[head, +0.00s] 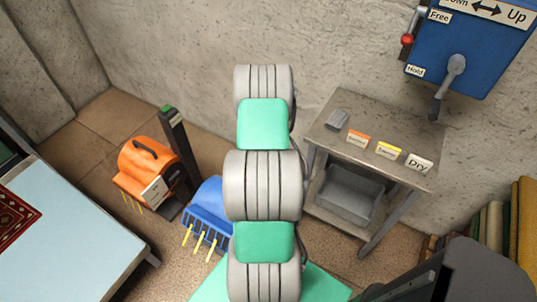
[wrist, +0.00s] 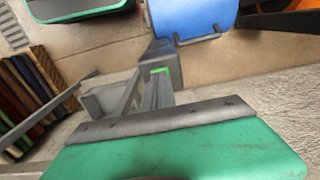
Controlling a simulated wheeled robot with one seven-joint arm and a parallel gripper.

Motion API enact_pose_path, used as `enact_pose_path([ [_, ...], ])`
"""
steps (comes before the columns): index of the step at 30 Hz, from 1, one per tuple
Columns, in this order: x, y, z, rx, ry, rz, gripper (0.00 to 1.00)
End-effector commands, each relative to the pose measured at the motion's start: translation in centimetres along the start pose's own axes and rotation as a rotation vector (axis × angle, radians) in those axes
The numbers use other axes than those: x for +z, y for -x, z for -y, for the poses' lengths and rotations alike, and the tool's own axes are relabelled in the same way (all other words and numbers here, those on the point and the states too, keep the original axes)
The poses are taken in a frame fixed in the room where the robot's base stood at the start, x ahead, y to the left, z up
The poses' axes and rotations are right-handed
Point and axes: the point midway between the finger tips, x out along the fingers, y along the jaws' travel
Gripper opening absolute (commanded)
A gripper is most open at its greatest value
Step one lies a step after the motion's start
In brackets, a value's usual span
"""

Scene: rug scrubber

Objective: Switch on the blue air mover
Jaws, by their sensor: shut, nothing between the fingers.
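The blue air mover (head: 209,203) stands on the floor in the head view, left of my arm, which covers its right side. Yellow bars stick out at its front. In the wrist view its blue body (wrist: 195,16) shows at the top edge, cut off, with a metal bar along it. I cannot make out its switch. My gripper (wrist: 160,70) is shut and empty in the wrist view, its fingers pointing toward the blue air mover and apart from it in the picture. In the head view my gripper is hidden behind my arm.
An orange machine (head: 148,165) and a dark post with a green top (head: 178,145) stand left of the blue one. A pale blue table with a red rug (head: 75,235) is at left. A grey table (head: 330,135) with labelled cards and a blue wall box (head: 470,45) are at right.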

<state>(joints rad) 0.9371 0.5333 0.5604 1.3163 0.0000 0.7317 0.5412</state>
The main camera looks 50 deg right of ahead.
Motion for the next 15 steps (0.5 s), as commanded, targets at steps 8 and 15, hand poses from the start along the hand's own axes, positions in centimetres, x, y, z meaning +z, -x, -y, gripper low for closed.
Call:
enact_pose_path([
  [8,0.00,-0.21,0.00,0.000,0.000,0.000,0.00],
  [15,0.00,-0.59,-0.01,0.000,0.000,0.000,0.00],
])
